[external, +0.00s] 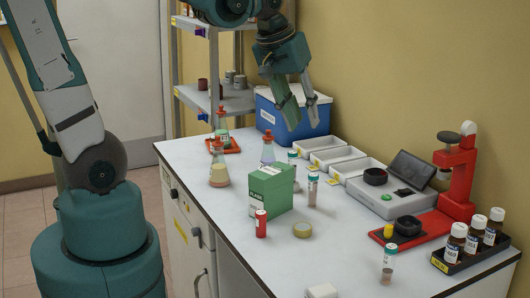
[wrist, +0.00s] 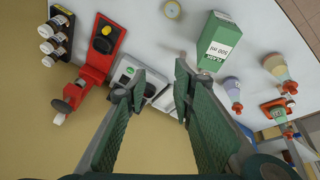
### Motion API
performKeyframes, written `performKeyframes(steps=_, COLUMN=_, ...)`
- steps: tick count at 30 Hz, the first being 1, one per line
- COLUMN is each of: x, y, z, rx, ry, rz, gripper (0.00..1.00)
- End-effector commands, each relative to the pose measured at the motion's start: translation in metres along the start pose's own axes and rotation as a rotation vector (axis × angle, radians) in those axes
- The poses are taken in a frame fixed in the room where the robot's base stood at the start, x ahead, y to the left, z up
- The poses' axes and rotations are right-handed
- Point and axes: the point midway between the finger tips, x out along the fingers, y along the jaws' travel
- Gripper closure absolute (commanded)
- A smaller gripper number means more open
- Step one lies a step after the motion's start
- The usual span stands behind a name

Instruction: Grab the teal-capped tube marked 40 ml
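Three teal-capped tubes stand upright on the bench in the external view: one at the back (external: 292,158) beside the white trays, one in the middle (external: 313,188) right of the green box, and one at the front (external: 388,266). Their markings are too small to read, so I cannot tell which one says 40 ml. My gripper (external: 303,122) is open and empty, pointing down above the back of the bench in front of the blue box. In the wrist view its two fingers (wrist: 160,75) are spread apart, and I cannot make out a teal-capped tube there.
A green carton (external: 271,190), red tube (external: 261,224), tape roll (external: 302,230) and flasks (external: 219,172) stand left of centre. White trays (external: 330,157), a grey device (external: 384,196), a red press (external: 457,175) and brown bottles (external: 474,236) line the right. A blue box (external: 268,112) stands behind.

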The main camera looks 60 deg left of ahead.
Motion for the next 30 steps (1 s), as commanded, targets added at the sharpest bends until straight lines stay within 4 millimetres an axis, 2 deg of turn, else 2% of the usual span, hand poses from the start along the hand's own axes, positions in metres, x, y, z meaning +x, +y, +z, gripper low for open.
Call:
performKeyframes(steps=13, x=0.048, y=-0.009, z=-0.033, rx=-0.239, ry=-0.082, rz=-0.069, gripper=0.74)
performKeyframes(steps=30, x=0.121, y=-0.03, z=-0.064, rx=-0.543, ry=-0.171, rz=-0.175, gripper=0.74)
